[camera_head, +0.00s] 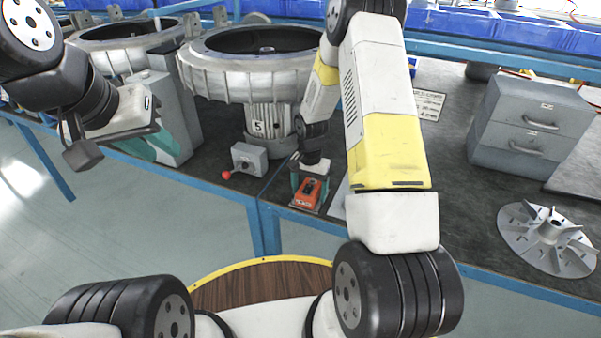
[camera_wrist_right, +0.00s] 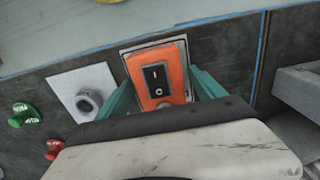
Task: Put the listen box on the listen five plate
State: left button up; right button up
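The orange listen box (camera_head: 309,190) is near the bench's front edge; its black switch faces up in the right wrist view (camera_wrist_right: 158,78). It is over a dark plate with a pale rim (camera_wrist_right: 127,48); a small gap beneath it cannot be judged. My right gripper (camera_head: 311,181) is above the box, its teal fingers against both sides (camera_wrist_right: 160,80). I cannot read which plate this is. A blower marked 5 (camera_head: 257,127) stands to its left. My left gripper (camera_head: 150,150) is away at the left, its teal fingers partly hidden by the wrist.
A grey box with a red knob (camera_head: 249,159) sits left of the listen box. A pale plate with a ring (camera_wrist_right: 84,94) lies beside it in the wrist view. A grey drawer cabinet (camera_head: 530,125) and a finned impeller (camera_head: 547,237) are on the right.

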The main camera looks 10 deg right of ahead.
jog(key=shift+r, duration=0.1)
notch_tip(320, 180, up, 12)
jog(key=shift+f, duration=0.1)
notch_tip(320, 180, up, 10)
jog(key=n+t, duration=0.1)
jog(key=t, duration=0.1)
send_over(309, 185)
jog(key=s, duration=0.4)
jog(key=s+r+n, duration=0.2)
jog(key=s+r, duration=0.3)
jog(key=r, duration=0.2)
jog(key=s+a+r+n+t+y, duration=0.1)
jog(key=s+r+n+t, duration=0.1)
jog(key=s+r, duration=0.2)
jog(key=s+a+r+n+t+y, duration=0.1)
jog(key=s+r, duration=0.3)
jog(key=s, duration=0.7)
jog(key=shift+s+r+n+t, duration=0.15)
jog(key=shift+s+n+t, duration=0.05)
jog(key=shift+n+t, duration=0.45)
jog(key=shift+o, duration=0.4)
